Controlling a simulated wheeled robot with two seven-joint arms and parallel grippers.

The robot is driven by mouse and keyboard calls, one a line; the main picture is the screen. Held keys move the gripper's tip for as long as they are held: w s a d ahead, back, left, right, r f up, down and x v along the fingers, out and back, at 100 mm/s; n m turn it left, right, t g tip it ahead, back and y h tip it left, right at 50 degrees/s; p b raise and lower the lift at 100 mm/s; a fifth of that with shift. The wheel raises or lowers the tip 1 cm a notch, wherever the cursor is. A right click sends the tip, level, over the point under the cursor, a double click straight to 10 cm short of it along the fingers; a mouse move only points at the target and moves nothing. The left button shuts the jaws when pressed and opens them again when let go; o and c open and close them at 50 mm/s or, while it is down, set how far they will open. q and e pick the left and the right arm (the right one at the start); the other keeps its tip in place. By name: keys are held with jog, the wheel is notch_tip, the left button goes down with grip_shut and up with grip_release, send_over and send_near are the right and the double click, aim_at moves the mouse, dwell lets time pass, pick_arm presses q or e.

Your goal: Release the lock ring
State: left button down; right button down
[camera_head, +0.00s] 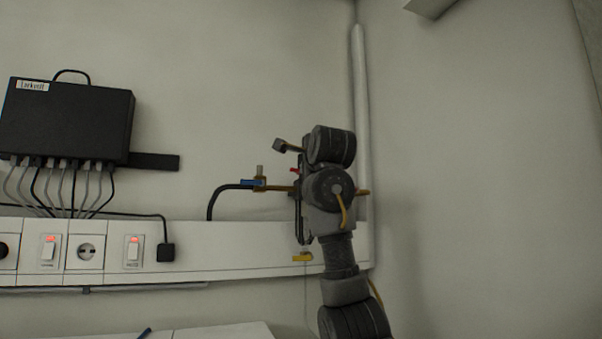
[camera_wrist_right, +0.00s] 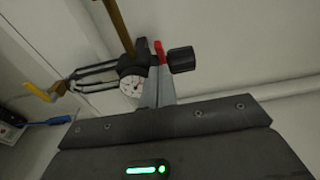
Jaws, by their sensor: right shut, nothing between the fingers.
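My right arm stands in front of the fixture on the wall in the head view and hides most of it. In the right wrist view my right gripper (camera_wrist_right: 158,80) is shut, with its grey fingers close beside a round white gauge (camera_wrist_right: 131,85) on a dark body. A red part (camera_wrist_right: 160,52) shows at the fingertips, and a black ribbed knob (camera_wrist_right: 181,60) lies just right of it. I cannot tell whether the fingers touch these. No lock ring can be made out for sure. The left gripper is not in view.
A brass pipe with a blue-handled valve (camera_head: 252,183) and black hose runs left of my arm. A yellow handle (camera_head: 303,257) sits below. A white trunking (camera_head: 200,235) with switches and sockets crosses the wall. A black box (camera_head: 65,120) with cables hangs left. The right wall is bare.

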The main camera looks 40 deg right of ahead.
jog(key=s+a+b, duration=0.5)
jog(key=a, duration=0.4)
jog(key=shift+s, duration=0.35)
jog(key=shift+r, duration=0.1)
